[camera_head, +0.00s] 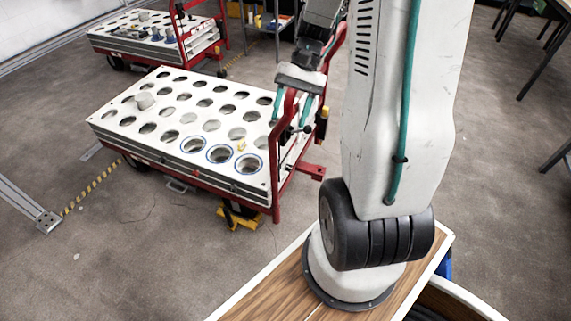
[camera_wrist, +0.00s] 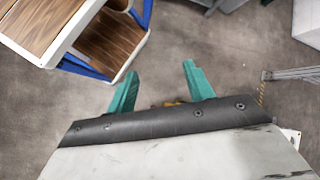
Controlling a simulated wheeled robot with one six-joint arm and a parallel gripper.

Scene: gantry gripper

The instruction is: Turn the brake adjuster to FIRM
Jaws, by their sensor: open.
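A red-framed cart (camera_head: 178,152) with a white top full of round holes stands left of centre in the head view. At its right end, by the red upright, is a small dark lever with a round knob (camera_head: 307,129); I cannot tell whether this is the brake adjuster, and no FIRM marking is readable. My gripper (camera_head: 289,122) hangs over that end, its teal fingers spread and empty, close to the lever in the picture. Contact cannot be told. In the wrist view my gripper (camera_wrist: 160,69) is open over grey floor, with a small yellow patch (camera_wrist: 172,104) low between the fingers.
A yellow block (camera_head: 322,118) sits by the red upright, and a yellow piece (camera_head: 240,215) lies under the cart. A second cart (camera_head: 140,48) stands behind. Open floor lies in front.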

